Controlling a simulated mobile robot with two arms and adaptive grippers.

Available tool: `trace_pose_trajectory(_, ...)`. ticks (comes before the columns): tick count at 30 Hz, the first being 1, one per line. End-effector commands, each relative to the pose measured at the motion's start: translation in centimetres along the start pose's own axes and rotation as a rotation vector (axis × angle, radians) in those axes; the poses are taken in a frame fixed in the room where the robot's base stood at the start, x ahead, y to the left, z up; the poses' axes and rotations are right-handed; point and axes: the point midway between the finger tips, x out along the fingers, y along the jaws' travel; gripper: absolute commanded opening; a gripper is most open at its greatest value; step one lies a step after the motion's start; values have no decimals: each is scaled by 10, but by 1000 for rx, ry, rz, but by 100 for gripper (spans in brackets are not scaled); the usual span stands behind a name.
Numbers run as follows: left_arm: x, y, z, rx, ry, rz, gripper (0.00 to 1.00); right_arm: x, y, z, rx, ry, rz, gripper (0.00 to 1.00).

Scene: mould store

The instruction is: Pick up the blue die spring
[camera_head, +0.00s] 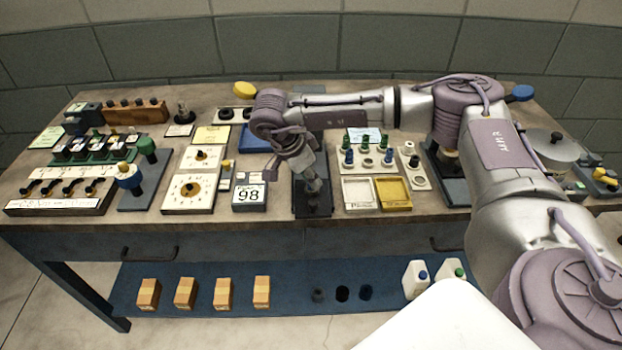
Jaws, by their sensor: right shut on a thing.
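Several small blue-topped pieces (368,162), which look like blue die springs, stand in the front row of a pale rack (345,169) right of the table's middle. Green-topped pieces (366,144) stand behind them. My right gripper (312,187) points down over a dark plate (312,208) at the front middle of the table, left of the rack. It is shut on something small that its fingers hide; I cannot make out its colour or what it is. My left gripper is not in view.
Two shallow trays, one white (357,193) and one yellow (393,194), lie right of the gripper. A block marked 98 (249,195) and dial boards (188,191) stand left. Boxes (227,293) and jugs (415,279) stand on the blue lower shelf (290,276).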

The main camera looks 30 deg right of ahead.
Motion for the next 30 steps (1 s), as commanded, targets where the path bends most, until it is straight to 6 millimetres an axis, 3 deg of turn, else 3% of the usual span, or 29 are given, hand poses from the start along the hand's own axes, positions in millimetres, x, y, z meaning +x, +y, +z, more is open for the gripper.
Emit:
trace_pose_trajectory(9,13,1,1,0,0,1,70,-36,-1,-14,0,-2,-5,0)
trace_pose_trajectory(21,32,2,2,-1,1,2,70,-63,74,-80,3,-1,-3,0)
trace_pose_trajectory(30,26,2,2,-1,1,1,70,-78,96,-102,0,-1,-1,0)
